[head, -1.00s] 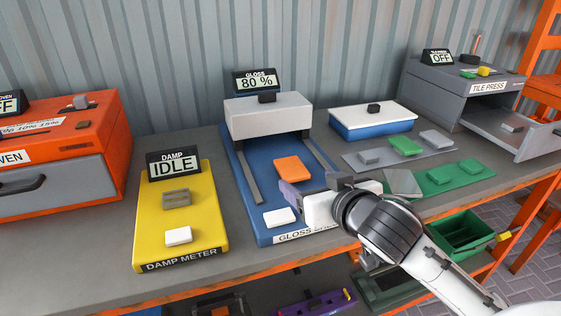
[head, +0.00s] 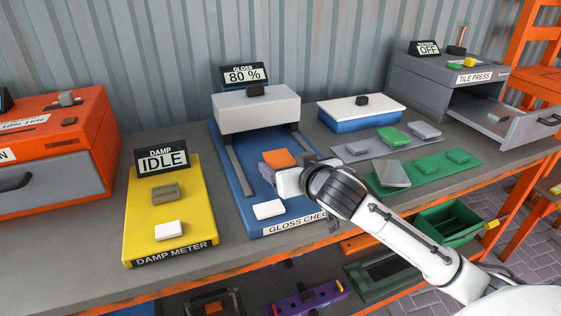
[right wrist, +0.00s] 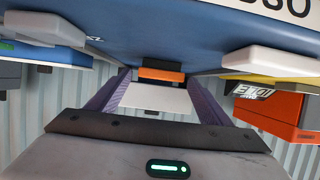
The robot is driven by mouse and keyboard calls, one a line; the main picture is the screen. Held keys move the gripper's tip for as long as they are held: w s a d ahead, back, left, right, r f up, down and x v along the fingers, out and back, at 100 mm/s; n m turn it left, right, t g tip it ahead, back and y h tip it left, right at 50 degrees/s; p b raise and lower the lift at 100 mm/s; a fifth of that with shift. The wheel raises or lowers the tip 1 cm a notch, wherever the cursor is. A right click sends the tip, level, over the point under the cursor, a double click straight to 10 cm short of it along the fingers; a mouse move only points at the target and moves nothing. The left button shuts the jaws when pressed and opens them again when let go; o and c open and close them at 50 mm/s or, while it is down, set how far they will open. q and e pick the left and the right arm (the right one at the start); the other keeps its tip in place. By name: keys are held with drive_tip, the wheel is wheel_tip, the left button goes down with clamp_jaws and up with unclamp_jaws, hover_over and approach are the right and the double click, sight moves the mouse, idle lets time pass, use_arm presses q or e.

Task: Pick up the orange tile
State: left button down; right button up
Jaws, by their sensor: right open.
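The orange tile (head: 279,158) lies on the blue bed of the gloss checker (head: 247,170), in front of its grey hood. In the right wrist view, the orange tile (right wrist: 161,76) appears centred between the tips of the two purple fingers (right wrist: 157,80). I cannot tell whether either finger touches it. My left gripper is not in view.
A white block (head: 269,209) lies on the gloss checker's near left corner. The yellow damp meter (head: 188,205) stands to the left with two blocks on it. Grey and green mats with several tiles and the tile press (head: 452,80) are to the right.

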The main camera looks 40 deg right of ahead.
drive_tip(key=shift+r, duration=0.1)
drive_tip(key=c, duration=1.2)
